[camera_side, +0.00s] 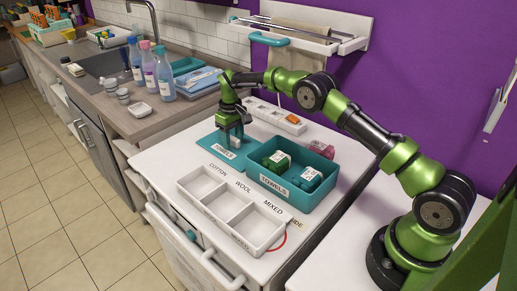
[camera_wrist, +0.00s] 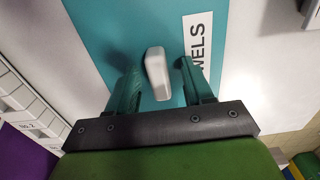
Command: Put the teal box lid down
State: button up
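The teal box lid (camera_side: 207,141) lies flat on the white worktop, left of the open teal box (camera_side: 293,200). Its "TOWELS" label and teal face also show in the wrist view (camera_wrist: 110,35). The lid's white handle (camera_wrist: 157,72) stands up between my fingers. My gripper (camera_side: 238,146) is low over the lid, pointing down. In the wrist view its fingers (camera_wrist: 158,80) are apart, with a gap on each side of the handle.
The teal box holds green labelled items (camera_side: 278,161). A white three-compartment tray (camera_side: 222,203) stands in front. A white power strip (camera_side: 278,116) lies behind, and a pink item (camera_side: 323,149) sits beyond the box. Bottles (camera_side: 165,75) stand on the counter at the left.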

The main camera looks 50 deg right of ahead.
notch_tip(320, 180, up, 12)
notch_tip(320, 180, up, 10)
jog(key=t, duration=0.1)
send_over(233, 137)
jog(key=s+a, duration=0.2)
jog(key=s, duration=0.2)
jog(key=s+a+r+m+t+y, duration=0.1)
jog(key=s+a+r+t, duration=0.1)
jog(key=s+r, duration=0.6)
jog(key=s+a+f+m+t, duration=0.1)
jog(key=s+a+f+t, duration=0.1)
jog(key=s, duration=1)
jog(key=s+a+f+m+t+y, duration=0.1)
jog(key=s+f, duration=0.3)
jog(key=s, duration=0.8)
jog(key=shift+a+f+m+t, duration=0.15)
jog(key=shift+a+m+t, duration=0.4)
jog(key=shift+a, duration=0.2)
